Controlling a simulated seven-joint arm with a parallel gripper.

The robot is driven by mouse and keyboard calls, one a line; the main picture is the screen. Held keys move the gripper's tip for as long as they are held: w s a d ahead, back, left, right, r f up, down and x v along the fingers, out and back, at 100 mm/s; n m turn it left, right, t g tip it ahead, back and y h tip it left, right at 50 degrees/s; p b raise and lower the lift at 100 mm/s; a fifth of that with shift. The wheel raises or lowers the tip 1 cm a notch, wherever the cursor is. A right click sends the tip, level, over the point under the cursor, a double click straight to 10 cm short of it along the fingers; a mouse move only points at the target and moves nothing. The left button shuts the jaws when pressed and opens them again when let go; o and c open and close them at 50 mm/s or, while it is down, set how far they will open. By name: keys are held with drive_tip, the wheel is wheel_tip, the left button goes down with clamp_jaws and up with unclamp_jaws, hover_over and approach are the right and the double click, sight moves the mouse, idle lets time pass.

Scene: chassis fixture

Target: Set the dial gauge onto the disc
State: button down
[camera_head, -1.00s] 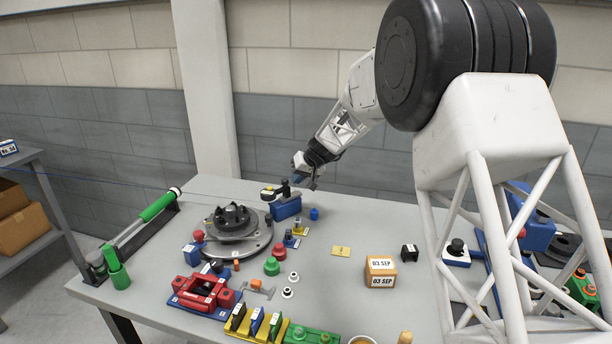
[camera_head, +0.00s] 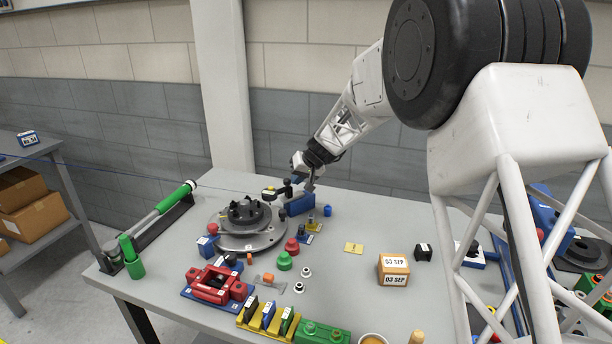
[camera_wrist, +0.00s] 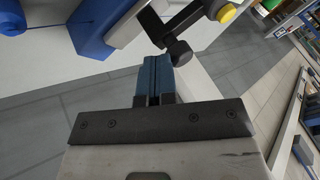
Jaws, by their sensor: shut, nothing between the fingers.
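The dial gauge (camera_head: 284,191) appears to be the dark arm with a yellow-marked end on the blue block (camera_head: 300,204), behind the disc. In the wrist view, its dark arm with a yellow-tipped end (camera_wrist: 198,18) sits beyond my fingers, by the blue block (camera_wrist: 92,28). The round grey disc (camera_head: 268,240) lies on the bench, with a dark raised hub at its middle. My gripper (camera_head: 309,187) is above and just right of the blue block. Its blue fingers (camera_wrist: 153,72) are shut and empty, close to the gauge's black knob; I cannot tell whether they touch.
A blue cylinder (camera_head: 328,211) stands close by. Red and green knobs (camera_head: 284,260), a red fixture (camera_head: 215,283) and an orange box (camera_head: 394,269) stand nearer. A green-handled rod (camera_head: 172,200) lies at the left edge.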

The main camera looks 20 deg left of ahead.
drive_tip(key=shift+s+a, duration=0.55)
drive_tip(key=shift+s, duration=0.25)
drive_tip(key=shift+w+d, duration=0.25)
drive_tip(key=shift+d, duration=0.2)
drive_tip(key=w+d+f+v, duration=0.1)
drive_tip(key=d+v, duration=0.1)
drive_tip(key=v, duration=0.9)
drive_tip(key=shift+w+d+r, duration=0.15)
drive_tip(key=shift+w+r, duration=0.05)
drive_tip(key=shift+w, duration=0.1)
